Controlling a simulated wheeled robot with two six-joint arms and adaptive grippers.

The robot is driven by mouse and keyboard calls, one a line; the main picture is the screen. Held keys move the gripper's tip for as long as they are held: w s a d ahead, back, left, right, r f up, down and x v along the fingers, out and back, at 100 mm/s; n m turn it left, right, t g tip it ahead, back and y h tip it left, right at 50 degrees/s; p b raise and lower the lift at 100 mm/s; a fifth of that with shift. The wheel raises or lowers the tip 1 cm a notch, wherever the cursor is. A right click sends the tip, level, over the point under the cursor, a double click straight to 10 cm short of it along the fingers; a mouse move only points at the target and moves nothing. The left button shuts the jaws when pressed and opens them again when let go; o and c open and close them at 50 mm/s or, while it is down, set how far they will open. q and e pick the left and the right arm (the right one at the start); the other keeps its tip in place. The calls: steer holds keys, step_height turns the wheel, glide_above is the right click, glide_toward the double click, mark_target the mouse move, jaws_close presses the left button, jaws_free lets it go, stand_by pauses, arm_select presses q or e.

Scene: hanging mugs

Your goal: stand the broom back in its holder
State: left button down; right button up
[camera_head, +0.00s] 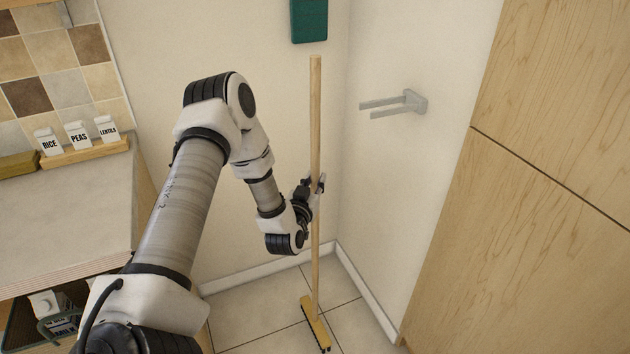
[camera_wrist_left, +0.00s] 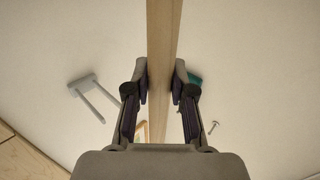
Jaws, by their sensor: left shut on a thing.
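The broom (camera_head: 316,120) stands close to upright in the corner, with its wooden handle up and its brush head (camera_head: 315,326) low at the floor tiles. I cannot tell whether the bristles touch the floor. My left gripper (camera_head: 316,184) is shut on the handle around its middle. In the left wrist view the handle (camera_wrist_left: 163,45) passes between the two fingers (camera_wrist_left: 161,85). The holder (camera_head: 397,104), a grey two-pronged wall bracket, is on the wall to the right of the handle, apart from it. It also shows in the left wrist view (camera_wrist_left: 88,92). My right gripper is not in view.
A wooden cabinet (camera_head: 540,180) stands at the right. A counter (camera_head: 70,205) at the left bears a wooden rack with rice, peas and lentils cartons (camera_head: 78,135). A green object (camera_head: 309,20) hangs on the back wall. The wall around the holder is clear.

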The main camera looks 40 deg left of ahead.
arm_select(q)
steer(key=shift+w+d+f+b, duration=0.2)
steer(key=shift+w+b, duration=0.2)
steer(key=shift+b, duration=0.15)
steer(key=w+d+f+b, duration=0.2)
steer(key=w+d+b, duration=0.1)
steer(key=w+b, duration=0.2)
steer(key=w+d+f+b, duration=0.1)
steer(key=w+b, duration=0.3)
steer(key=w, duration=0.5)
steer(key=shift+d+f+b, duration=0.35)
steer(key=shift+d, duration=0.55)
steer(key=shift+f, duration=0.3)
steer(key=c, duration=0.6)
jaws_free()
steer(key=shift+f, duration=0.1)
